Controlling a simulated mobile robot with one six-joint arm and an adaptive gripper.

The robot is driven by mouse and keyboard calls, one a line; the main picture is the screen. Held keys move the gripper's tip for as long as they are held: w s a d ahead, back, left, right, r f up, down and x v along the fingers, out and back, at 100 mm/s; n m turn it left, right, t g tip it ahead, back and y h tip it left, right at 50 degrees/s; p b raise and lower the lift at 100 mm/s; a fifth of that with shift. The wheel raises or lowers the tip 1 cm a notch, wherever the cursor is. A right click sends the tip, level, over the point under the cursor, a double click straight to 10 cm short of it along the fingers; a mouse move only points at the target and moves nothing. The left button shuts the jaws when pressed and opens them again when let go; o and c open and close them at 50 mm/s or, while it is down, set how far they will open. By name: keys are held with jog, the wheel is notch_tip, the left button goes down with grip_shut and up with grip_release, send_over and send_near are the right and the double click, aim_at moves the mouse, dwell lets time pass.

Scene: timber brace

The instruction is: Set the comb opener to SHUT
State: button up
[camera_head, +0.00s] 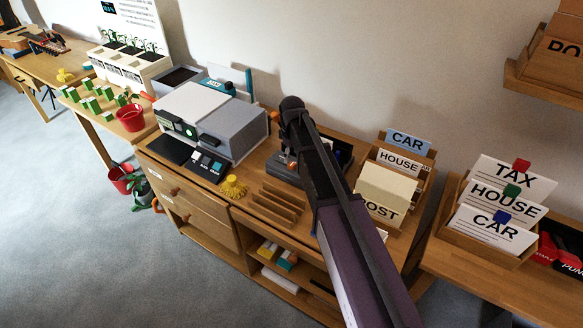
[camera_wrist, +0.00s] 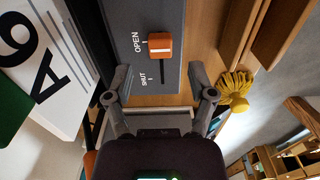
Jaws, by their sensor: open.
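The comb opener (camera_wrist: 168,14) is a dark grey panel at the top middle of the wrist view. Its orange slider knob (camera_wrist: 159,43) sits beside the word OPEN. A dark slot runs from the knob down towards the word SHUT. My gripper (camera_wrist: 162,84) is open and empty, with one finger on each side of the slot's lower end. The knob lies beyond the fingertips in the picture and is not held. In the head view the dark grey machine (camera_head: 282,164) is partly covered by my arm, and my fingertips cannot be made out.
A yellow tufted object (camera_wrist: 236,87) lies right of my gripper. A wooden slotted rack (camera_head: 276,205) stands in front of the machine. A grey and white device (camera_head: 232,128) is to the left. Card boxes marked HOUSE and POST (camera_head: 385,190) stand to the right.

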aim_at(292, 164)
jog(key=shift+f+b, duration=1.75)
jog(key=shift+f, duration=0.3)
